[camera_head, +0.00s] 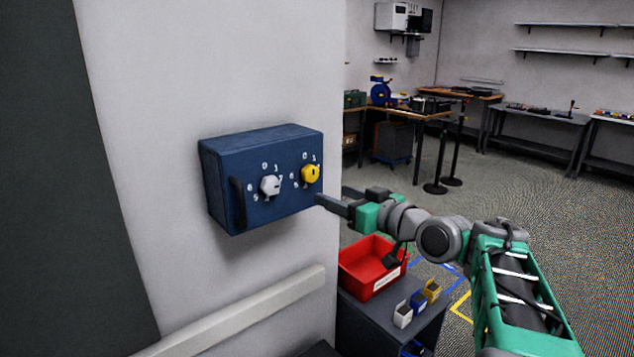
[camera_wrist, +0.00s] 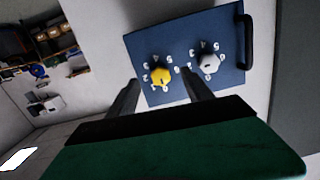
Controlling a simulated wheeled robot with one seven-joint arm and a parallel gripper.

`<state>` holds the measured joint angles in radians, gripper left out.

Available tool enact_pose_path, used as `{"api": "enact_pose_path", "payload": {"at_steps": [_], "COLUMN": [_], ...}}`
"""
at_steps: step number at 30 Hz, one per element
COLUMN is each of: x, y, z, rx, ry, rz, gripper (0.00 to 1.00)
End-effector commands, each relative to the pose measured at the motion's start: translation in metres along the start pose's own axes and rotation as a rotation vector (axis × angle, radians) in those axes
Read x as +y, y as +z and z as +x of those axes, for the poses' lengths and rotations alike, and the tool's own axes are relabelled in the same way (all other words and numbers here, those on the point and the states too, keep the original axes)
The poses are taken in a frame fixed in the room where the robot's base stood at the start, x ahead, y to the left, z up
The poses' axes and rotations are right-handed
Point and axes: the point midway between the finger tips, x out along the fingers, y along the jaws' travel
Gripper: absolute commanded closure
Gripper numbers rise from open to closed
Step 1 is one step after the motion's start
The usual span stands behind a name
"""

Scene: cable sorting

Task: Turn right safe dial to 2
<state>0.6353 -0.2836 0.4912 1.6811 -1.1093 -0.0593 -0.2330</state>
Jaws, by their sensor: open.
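The blue safe (camera_head: 234,184) is fixed to the white wall, with a dark handle (camera_head: 238,203) at its left side. Its right dial (camera_head: 311,174) is yellow, and its left dial (camera_head: 270,185) is white; digits ring both. My gripper (camera_head: 332,197) is open, just right of the safe and a little below the yellow dial. In the wrist view, which is turned over, the yellow dial (camera_wrist: 161,75) lies beyond and between my fingers (camera_wrist: 160,92), apart from them. The white dial (camera_wrist: 208,62) is to its right. The exact dial settings are too small to read.
A red bin (camera_head: 372,268) and small white, blue and yellow boxes (camera_head: 417,301) stand on a dark cabinet below my arm. A pale rail (camera_head: 240,315) runs along the wall under the safe. Workbenches (camera_head: 545,127) stand far back; the floor between is mostly open.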

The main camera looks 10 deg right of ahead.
Motion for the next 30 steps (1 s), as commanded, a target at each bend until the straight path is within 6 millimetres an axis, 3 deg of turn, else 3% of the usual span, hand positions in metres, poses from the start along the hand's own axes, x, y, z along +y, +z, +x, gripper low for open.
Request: {"api": "enact_pose_path", "payload": {"at_steps": [3,18,26,30], "x": [0.002,0.002,0.003,0.003], "y": [-0.02,-0.026,-0.025,-0.025], "z": [0.001,0.075,0.077,0.077], "rx": [0.089,0.084,0.083,0.083], "ry": [0.013,0.013,0.015,0.015], "rz": [-0.038,-0.051,-0.051,-0.051], "gripper": [0.41,0.41,0.41,0.51]}}
